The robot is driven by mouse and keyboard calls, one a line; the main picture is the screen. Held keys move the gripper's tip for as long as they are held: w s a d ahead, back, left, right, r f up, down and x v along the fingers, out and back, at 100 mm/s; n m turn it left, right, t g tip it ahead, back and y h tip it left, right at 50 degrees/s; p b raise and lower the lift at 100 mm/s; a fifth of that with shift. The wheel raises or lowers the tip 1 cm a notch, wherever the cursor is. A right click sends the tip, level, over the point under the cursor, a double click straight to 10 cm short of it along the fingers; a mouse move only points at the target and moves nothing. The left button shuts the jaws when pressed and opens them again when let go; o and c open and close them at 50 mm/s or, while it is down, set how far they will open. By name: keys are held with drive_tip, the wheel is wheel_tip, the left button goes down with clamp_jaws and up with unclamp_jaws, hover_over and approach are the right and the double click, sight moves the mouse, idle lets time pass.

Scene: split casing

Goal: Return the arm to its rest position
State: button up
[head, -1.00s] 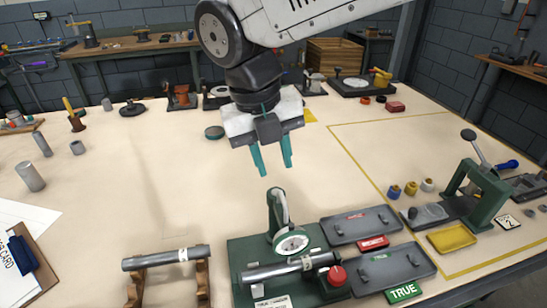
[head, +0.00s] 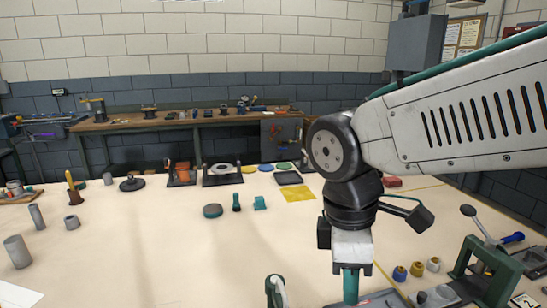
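My gripper (head: 350,287) hangs pointing down at the lower right of the head view, below my white and black arm. I see its teal fingers side-on, as one narrow strip, so the gap between them is hidden. I see nothing held. Its tips are close to the bottom edge of the picture, in front of the grey tray area, which is mostly cut off.
A green press (head: 483,272) stands right of my gripper, with small yellow and blue pieces (head: 416,269) beside it. The top of a green fixture (head: 276,290) shows at the bottom. Grey cylinders (head: 17,252) stand at left. The pale table's (head: 140,245) middle-left is clear.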

drive_tip(key=s+d+m+t, duration=0.1)
drive_tip(key=s+d+m, duration=0.3)
drive_tip(key=d+m, duration=0.3)
drive_tip(key=s+d+m+y, duration=0.1)
drive_tip(key=s+d+m, duration=0.2)
drive_tip(key=d+m, duration=0.5)
drive_tip(key=shift+s+d+t, duration=0.15)
drive_tip(key=shift+s+t, duration=0.2)
drive_tip(key=shift+t, duration=0.05)
